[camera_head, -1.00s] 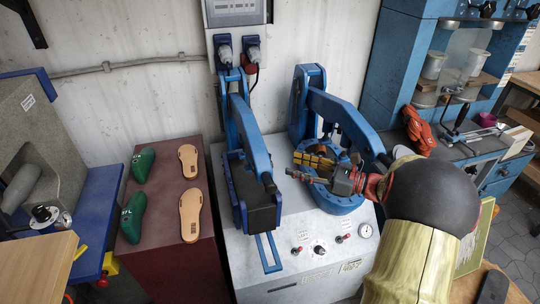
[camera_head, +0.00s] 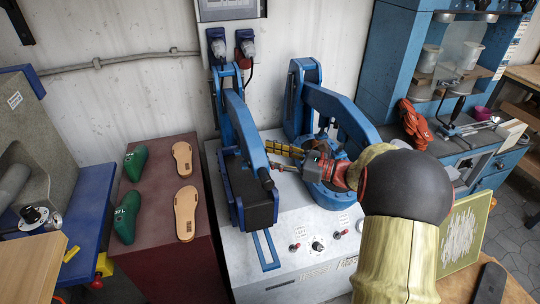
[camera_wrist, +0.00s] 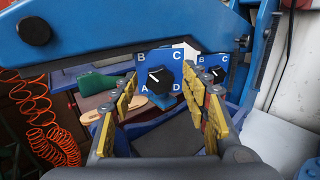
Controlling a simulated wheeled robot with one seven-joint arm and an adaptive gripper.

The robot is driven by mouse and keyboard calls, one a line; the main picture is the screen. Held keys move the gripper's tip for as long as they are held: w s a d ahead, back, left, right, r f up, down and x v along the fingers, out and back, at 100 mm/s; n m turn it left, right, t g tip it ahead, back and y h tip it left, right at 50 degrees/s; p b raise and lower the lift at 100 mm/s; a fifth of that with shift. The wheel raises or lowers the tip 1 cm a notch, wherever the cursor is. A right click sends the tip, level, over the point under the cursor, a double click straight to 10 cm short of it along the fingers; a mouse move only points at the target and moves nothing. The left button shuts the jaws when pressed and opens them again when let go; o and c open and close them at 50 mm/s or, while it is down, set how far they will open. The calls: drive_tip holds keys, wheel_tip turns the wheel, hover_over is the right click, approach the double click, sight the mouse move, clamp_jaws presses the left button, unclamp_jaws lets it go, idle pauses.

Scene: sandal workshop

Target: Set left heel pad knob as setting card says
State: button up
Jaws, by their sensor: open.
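In the wrist view a blue plate with letters A, B, C and D carries a black knob (camera_wrist: 160,81). Its white pointer mark points up and left, roughly toward B. A second lettered knob (camera_wrist: 217,74) sits to its right and farther back, partly covered by a finger. I cannot tell for sure which is the left heel pad knob. My gripper (camera_wrist: 160,98) is open, its yellow-padded fingers on either side of the nearer knob in the picture; contact is not clear. In the head view my gripper (camera_head: 279,155) is between the two blue press arms. I cannot make out a setting card.
The left press arm (camera_head: 244,135) and right press arm (camera_head: 340,112) stand close to my gripper. Green lasts (camera_head: 127,216) and tan soles (camera_head: 185,213) lie on the dark red stand (camera_head: 160,260). An orange coiled hose (camera_wrist: 40,115) hangs at left in the wrist view.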

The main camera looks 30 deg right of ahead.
drive_tip(key=shift+c, duration=1.2)
drive_tip(key=c, duration=0.9)
